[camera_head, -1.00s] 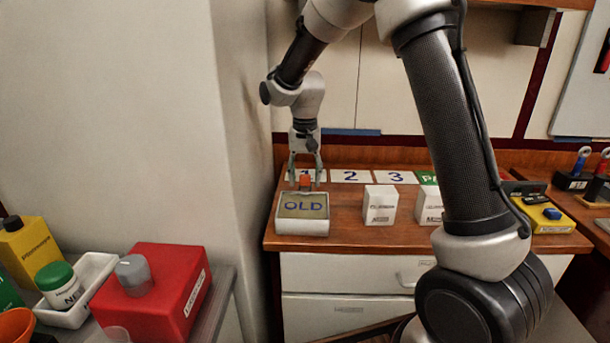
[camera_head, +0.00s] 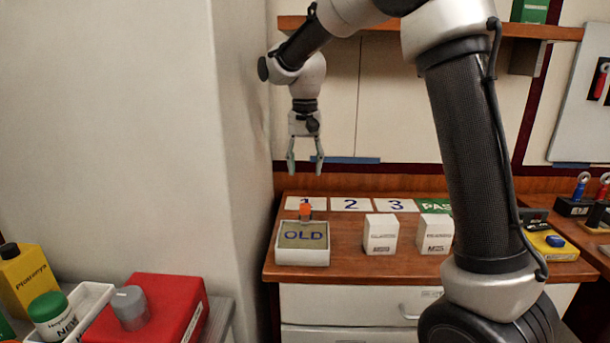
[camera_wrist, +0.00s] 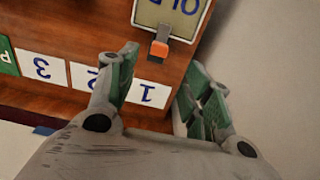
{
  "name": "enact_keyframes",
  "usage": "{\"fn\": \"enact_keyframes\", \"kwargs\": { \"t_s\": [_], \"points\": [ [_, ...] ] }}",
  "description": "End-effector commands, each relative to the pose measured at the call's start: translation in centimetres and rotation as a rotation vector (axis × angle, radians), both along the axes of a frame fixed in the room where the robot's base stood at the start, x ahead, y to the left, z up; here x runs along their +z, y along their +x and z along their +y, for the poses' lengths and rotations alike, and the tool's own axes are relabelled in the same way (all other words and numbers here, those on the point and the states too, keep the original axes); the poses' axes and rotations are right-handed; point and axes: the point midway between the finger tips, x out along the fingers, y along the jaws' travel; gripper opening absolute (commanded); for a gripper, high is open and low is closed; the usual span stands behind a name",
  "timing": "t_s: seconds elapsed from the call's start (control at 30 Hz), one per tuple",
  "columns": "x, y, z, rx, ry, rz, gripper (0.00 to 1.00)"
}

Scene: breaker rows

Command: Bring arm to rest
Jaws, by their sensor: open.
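My gripper (camera_head: 305,168) is open and empty in the head view. It points down, above the back left of the wooden counter, clear of everything under it. In the wrist view its two green-padded fingers (camera_wrist: 165,95) are spread apart. The white tray marked OLD (camera_head: 302,257) sits at the counter's left end. A small orange and grey piece (camera_head: 305,211) is at the tray's back edge; it also shows in the wrist view (camera_wrist: 159,48). Whether it rests in the tray or just behind it I cannot tell.
Number cards (camera_head: 351,204) lie along the counter's back, with two white boxes (camera_head: 381,234) in front. A wall stands close on the left of my gripper. A shelf (camera_head: 545,31) is above. A red box (camera_head: 160,305) and bottles stand at lower left.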

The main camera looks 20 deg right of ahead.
Motion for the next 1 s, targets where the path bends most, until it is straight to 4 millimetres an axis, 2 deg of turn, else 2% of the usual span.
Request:
{"fn": "enact_keyframes", "kwargs": {
  "t_s": [0.27,0.4,0.47,0.5,0.57,0.77,1.0],
  "points": [
    [0.0,0.0,0.0,0.004,0.0,0.0,0.5],
    [-0.1,0.2,0.1,0.086,0.003,-0.01,0.5],
    [-1.5,-0.8,-0.2,0.159,-0.002,0.011,0.5],
    [-2.5,-2.1,-0.6,0.21,-0.006,0.033,0.5],
    [-2.6,-4.5,-1.7,0.282,-0.005,0.034,0.5],
    [-0.9,-11.9,-6.0,0.403,0.003,-0.011,0.5],
    [0.6,-22.5,-11.6,0.446,-0.008,-0.134,0.5]
  ]
}}
